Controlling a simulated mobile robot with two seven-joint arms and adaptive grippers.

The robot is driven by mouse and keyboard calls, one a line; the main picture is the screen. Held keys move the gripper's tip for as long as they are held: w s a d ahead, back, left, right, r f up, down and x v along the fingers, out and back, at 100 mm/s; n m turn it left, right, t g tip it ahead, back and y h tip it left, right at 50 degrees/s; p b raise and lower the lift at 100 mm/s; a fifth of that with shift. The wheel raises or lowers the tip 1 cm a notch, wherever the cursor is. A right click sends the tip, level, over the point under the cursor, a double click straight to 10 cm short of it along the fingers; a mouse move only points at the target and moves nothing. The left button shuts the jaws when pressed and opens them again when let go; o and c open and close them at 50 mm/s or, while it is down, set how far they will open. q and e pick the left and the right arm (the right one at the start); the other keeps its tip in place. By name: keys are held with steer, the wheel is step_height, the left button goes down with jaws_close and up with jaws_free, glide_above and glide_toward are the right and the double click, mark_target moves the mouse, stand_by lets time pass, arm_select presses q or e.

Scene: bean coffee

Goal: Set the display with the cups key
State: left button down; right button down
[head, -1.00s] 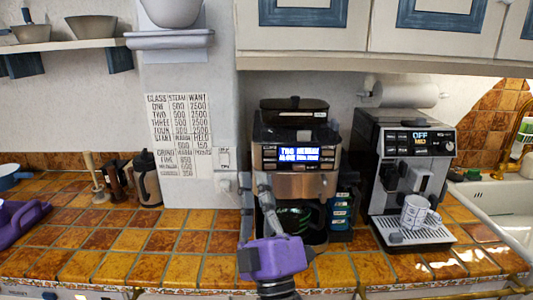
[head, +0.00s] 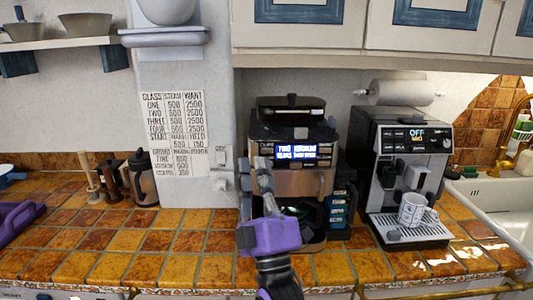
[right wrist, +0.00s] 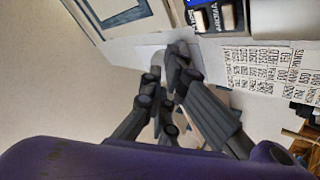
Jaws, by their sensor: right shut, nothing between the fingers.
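The coffee machine (head: 318,185) stands at the back of the counter, in the middle of the head view. Its lit blue display (head: 296,152) shows two lines of white text; the first seems to begin with "TWO", the rest is too blurred to read. Small keys flank the display. My right gripper (head: 262,165) points up with its fingers shut and empty, in front of the keys left of the display. Whether it touches a key I cannot tell. In the right wrist view the shut fingertips (right wrist: 178,55) are just left of part of the key panel (right wrist: 222,17).
A second machine (head: 400,150) with a patterned cup (head: 412,208) on its tray stands at the right, beside the sink (head: 515,195). A wall chart (head: 173,130) hangs at the left. A press pot (head: 142,178) and a purple object (head: 15,220) are on the left counter.

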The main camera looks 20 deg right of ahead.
mark_target(267, 150)
arm_select(q)
steer(key=shift+w+a, duration=0.1)
steer(key=shift+w, duration=0.1)
arm_select(e)
steer(key=w, duration=0.2)
steer(key=w+d, duration=0.1)
steer(key=w, duration=0.1)
steer(key=shift+s, duration=0.1)
stand_by(0.3)
arm_select(q)
steer(key=shift+r, duration=0.1)
arm_select(e)
steer(key=shift+d, duration=0.1)
stand_by(0.7)
arm_select(q)
steer(key=shift+w+r, duration=0.1)
arm_select(e)
steer(key=shift+w+d, duration=0.1)
steer(key=shift+w, duration=0.35)
